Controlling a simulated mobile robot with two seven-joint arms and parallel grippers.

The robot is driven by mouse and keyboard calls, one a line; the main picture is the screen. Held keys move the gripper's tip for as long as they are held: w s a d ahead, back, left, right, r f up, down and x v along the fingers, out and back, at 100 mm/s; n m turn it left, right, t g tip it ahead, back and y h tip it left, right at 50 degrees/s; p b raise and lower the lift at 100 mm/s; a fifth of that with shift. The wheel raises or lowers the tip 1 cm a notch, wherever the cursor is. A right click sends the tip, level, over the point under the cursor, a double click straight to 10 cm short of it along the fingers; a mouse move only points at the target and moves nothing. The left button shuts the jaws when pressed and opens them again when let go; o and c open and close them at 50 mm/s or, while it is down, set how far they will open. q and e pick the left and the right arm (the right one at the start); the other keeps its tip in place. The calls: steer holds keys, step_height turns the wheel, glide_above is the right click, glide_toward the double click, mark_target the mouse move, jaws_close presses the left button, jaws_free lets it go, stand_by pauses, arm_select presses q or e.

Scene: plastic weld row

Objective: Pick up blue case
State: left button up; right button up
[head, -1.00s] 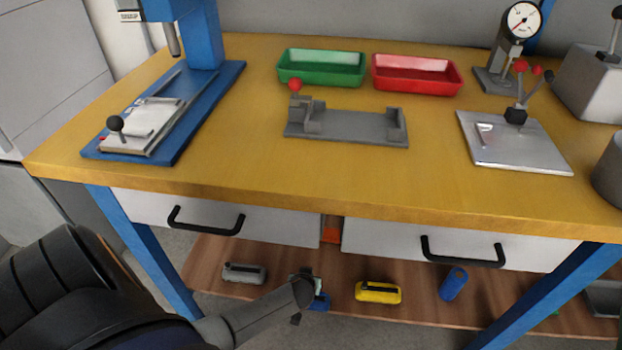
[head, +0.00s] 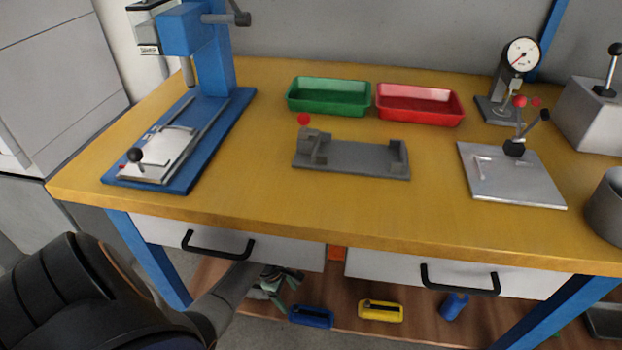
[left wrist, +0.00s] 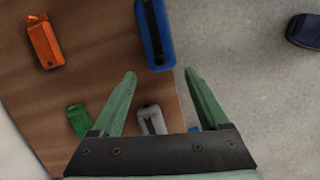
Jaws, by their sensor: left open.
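The blue case (head: 311,316) lies on the low wooden shelf under the workbench. In the left wrist view the blue case (left wrist: 156,38) has a dark strip on top, sits just beyond the fingertips and is cut by the top edge. My left gripper (head: 277,284) is under the bench's front edge, to the left of the blue case in the head view. Its green fingers (left wrist: 160,74) are spread apart with nothing held, and the case is not between them. My right gripper is in neither view.
The wrist view shows orange (left wrist: 45,42), green (left wrist: 79,120) and grey (left wrist: 152,120) cases on the shelf. A yellow case (head: 380,311) and a blue cylinder (head: 454,306) lie to the right. The drawers (head: 460,272) and bench top (head: 300,222) overhang the shelf.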

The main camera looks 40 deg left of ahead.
mark_target(311, 313)
arm_select(q)
steer(key=shift+o, duration=1.4)
steer(key=shift+w+d+r+n+h, duration=0.45)
steer(key=shift+r+n+h, duration=0.15)
steer(key=shift+n+h, duration=0.15)
steer(key=shift+t, duration=0.3)
steer(key=b+x, duration=0.5)
steer(key=x, duration=0.2)
steer(key=shift+d+f, duration=0.1)
steer(key=shift+f, duration=0.1)
steer(key=b+x, duration=0.4)
steer(key=x, duration=0.1)
steer(key=shift+w+d+r, duration=0.1)
steer(key=shift+w+d, duration=0.05)
steer(key=shift+d, duration=0.05)
steer(key=shift+r, duration=0.1)
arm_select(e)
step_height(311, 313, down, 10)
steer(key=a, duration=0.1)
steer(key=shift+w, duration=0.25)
